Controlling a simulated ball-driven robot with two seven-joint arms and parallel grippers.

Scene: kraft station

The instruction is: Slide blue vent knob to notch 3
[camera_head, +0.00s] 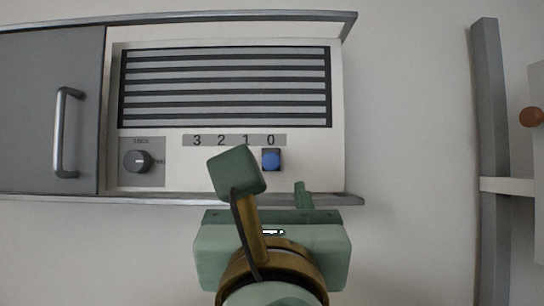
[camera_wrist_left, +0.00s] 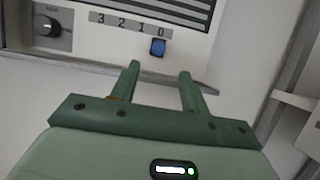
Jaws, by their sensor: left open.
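The blue vent knob (camera_head: 271,159) sits under the 0 at the right end of the number strip (camera_head: 234,140), which reads 3, 2, 1, 0 from left to right. The knob also shows in the left wrist view (camera_wrist_left: 158,47), just beyond the fingertips. My left gripper (camera_wrist_left: 160,72) is open and empty, with its two green fingers apart and pointing toward the panel below the knob. In the head view my left gripper (camera_head: 303,186) is largely covered by its own arm and body. My right gripper is in neither view.
A striped vent grille (camera_head: 225,88) is above the strip. A dark dial (camera_head: 137,161) is at the panel's lower left, beside a grey door with a bar handle (camera_head: 62,132). A metal ledge (camera_head: 150,199) runs below. A grey post (camera_head: 490,150) stands at the right.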

